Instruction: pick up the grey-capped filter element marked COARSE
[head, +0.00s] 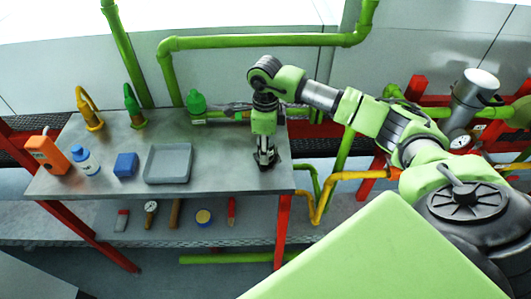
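My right gripper (265,158) points straight down at the right end of the metal table (225,172), with its fingers close to the tabletop. The fingers look close together, but dark parts and shadow blend there, and I cannot tell whether anything is between them. I cannot make out a grey-capped filter element or the word COARSE; one may be hidden at the gripper. A green capped container (196,103) with a small pale label stands at the table's back, left of the gripper. My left gripper is not in view.
On the table stand an orange device (47,153), a blue-capped white bottle (86,160), a blue box (125,165), a grey tray (168,178), and yellow (90,110) and green (133,107) looped items. Small tools lie on the lower shelf (110,236). Green pipes run behind.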

